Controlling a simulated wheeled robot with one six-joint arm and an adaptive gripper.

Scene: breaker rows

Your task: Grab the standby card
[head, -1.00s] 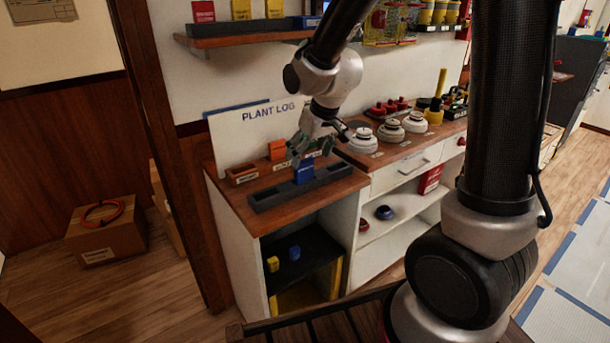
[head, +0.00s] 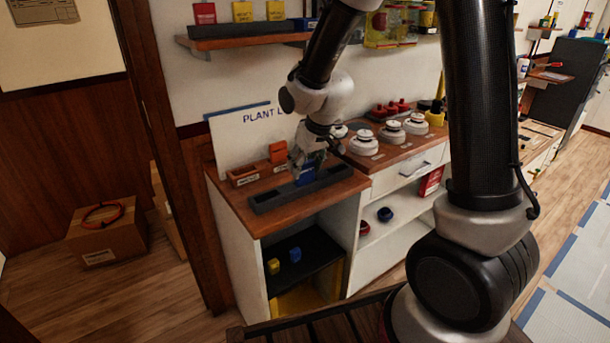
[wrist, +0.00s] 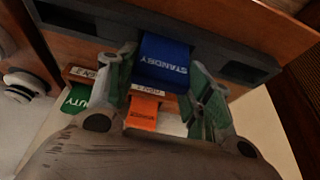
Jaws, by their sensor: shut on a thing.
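The blue standby card (wrist: 163,62) stands in a dark slotted rack (wrist: 235,68), with its white STANDBY lettering facing my wrist camera. My gripper (wrist: 165,85) has one finger on each side of the card and is shut on it. In the head view my gripper (head: 306,160) is over the rack (head: 330,185), and the card (head: 305,175) shows below the fingers, partly hidden by them. The card's lower end is in the rack.
An orange card (wrist: 143,112) and a green card (wrist: 76,99) are in small wooden holders close by. White round devices (head: 363,143) stand on the counter to the right. A PLANT LOG board (head: 240,130) leans behind. A shelf (head: 250,38) with more cards hangs above.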

